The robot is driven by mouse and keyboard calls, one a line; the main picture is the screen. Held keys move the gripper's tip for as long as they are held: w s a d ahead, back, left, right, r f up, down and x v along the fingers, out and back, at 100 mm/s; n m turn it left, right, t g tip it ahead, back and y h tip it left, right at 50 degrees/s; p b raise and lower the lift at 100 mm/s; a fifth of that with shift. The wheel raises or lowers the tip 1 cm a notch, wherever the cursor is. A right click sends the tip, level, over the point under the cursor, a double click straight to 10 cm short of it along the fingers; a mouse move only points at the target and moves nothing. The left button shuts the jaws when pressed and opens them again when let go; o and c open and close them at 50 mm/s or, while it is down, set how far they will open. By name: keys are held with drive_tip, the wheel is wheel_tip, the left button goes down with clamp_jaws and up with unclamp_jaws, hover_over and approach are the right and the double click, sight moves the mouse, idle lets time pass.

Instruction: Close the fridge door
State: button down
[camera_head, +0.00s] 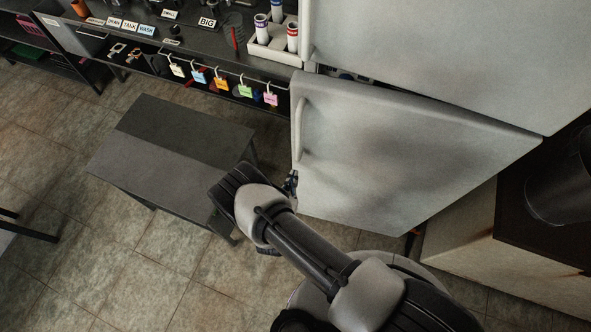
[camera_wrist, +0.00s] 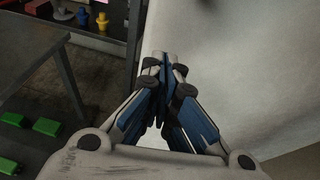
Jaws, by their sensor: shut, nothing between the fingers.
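The fridge's lower door (camera_head: 385,150) is a pale grey panel with a vertical handle (camera_head: 299,130) near its left edge. It stands ajar, its top edge angled out from under the closed upper door (camera_head: 450,50). My gripper (camera_head: 291,184) is low beside the door's left edge, below the handle, partly hidden behind my wrist. In the wrist view my gripper's blue-and-grey fingers (camera_wrist: 165,62) are shut and empty. The pale door panel (camera_wrist: 245,70) fills the right side there, with the fingertips over its left edge. I cannot tell whether they touch it.
A dark low bench (camera_head: 180,155) stands left of my gripper. A counter (camera_head: 190,45) with labels, a tube rack (camera_head: 275,40) and hanging coloured tags is behind. A dark-topped unit with a black bin (camera_head: 560,185) is at right.

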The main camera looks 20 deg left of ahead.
drive_tip(key=shift+w+a, duration=0.1)
drive_tip(key=shift+w, duration=1.9)
